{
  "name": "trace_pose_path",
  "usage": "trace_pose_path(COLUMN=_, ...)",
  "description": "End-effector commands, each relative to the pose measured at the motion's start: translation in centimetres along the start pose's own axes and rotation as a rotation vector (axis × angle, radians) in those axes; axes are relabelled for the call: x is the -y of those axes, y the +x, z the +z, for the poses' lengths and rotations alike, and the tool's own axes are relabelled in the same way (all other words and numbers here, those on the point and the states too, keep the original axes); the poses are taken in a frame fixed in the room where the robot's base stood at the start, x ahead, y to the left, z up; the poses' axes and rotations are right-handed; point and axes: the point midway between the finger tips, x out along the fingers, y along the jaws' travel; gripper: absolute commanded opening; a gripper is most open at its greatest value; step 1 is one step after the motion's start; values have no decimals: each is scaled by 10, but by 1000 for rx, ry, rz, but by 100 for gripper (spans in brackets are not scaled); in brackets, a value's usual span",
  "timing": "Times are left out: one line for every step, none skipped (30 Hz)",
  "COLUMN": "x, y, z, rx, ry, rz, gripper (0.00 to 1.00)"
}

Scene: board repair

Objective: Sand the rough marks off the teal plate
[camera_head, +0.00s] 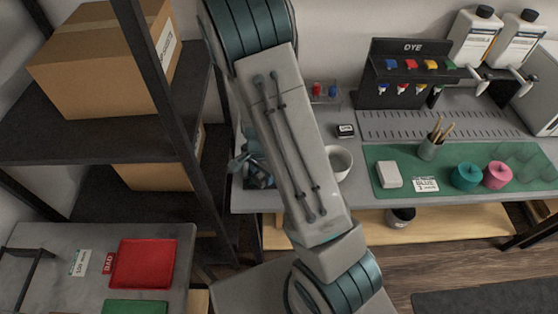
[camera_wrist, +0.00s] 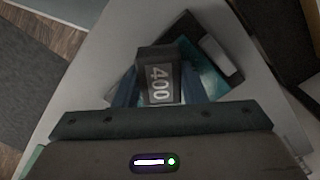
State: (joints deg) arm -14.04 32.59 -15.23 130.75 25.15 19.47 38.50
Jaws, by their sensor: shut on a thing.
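In the wrist view my gripper (camera_wrist: 158,92) is shut on a dark sanding block (camera_wrist: 154,56) marked 400. The teal plate (camera_wrist: 212,82) shows partly beside and beyond the block, at a dark holder (camera_wrist: 188,27) with a light grey bar (camera_wrist: 216,54). The block and fingers hide much of the plate. I cannot tell whether the block touches the plate, and no rough marks can be made out. In the head view my arm crosses the middle, and the gripper, block and plate are not seen.
The wrist view shows a pale grey surface (camera_wrist: 90,75) around the holder. In the head view, a red tray (camera_head: 143,264) and green tray (camera_head: 135,307) lie lower left. At right, a dye rack (camera_head: 405,82), white cup (camera_head: 338,160) and green mat (camera_head: 395,155) with several items occupy a bench.

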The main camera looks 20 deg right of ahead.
Motion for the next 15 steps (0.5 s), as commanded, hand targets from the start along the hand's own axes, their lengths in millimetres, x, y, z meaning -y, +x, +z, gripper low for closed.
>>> trace_pose_path(x=0, y=-9, z=-1, rx=-1, ry=1, rz=-1, gripper=16)
trace_pose_path(x=1, y=-19, z=-1, rx=-2, ry=0, rz=-4, gripper=16)
trace_pose_path(x=0, y=-22, z=-1, rx=0, ry=1, rz=-2, gripper=16)
trace_pose_path(x=0, y=-24, z=-1, rx=0, ry=1, rz=-1, gripper=16)
trace_pose_path(x=0, y=-27, z=-1, rx=0, ry=1, rz=-1, gripper=16)
trace_pose_path(x=0, y=-30, z=-1, rx=0, ry=1, rz=-1, gripper=16)
trace_pose_path(x=0, y=-33, z=-1, rx=0, ry=1, rz=-1, gripper=16)
trace_pose_path(x=0, y=-36, z=-1, rx=0, ry=1, rz=-2, gripper=16)
trace_pose_path(x=0, y=-39, z=-1, rx=0, ry=2, rz=-2, gripper=16)
trace_pose_path(x=0, y=-42, z=-1, rx=0, ry=2, rz=-2, gripper=16)
trace_pose_path(x=0, y=-45, z=-2, rx=-1, ry=3, rz=-2, gripper=16)
trace_pose_path(x=0, y=-48, z=-2, rx=-1, ry=4, rz=-2, gripper=16)
trace_pose_path(x=0, y=-51, z=-2, rx=-1, ry=5, rz=-2, gripper=16)
trace_pose_path(x=-1, y=-54, z=-3, rx=-1, ry=6, rz=-2, gripper=16)
trace_pose_path(x=-1, y=-57, z=-3, rx=-1, ry=7, rz=-2, gripper=16)
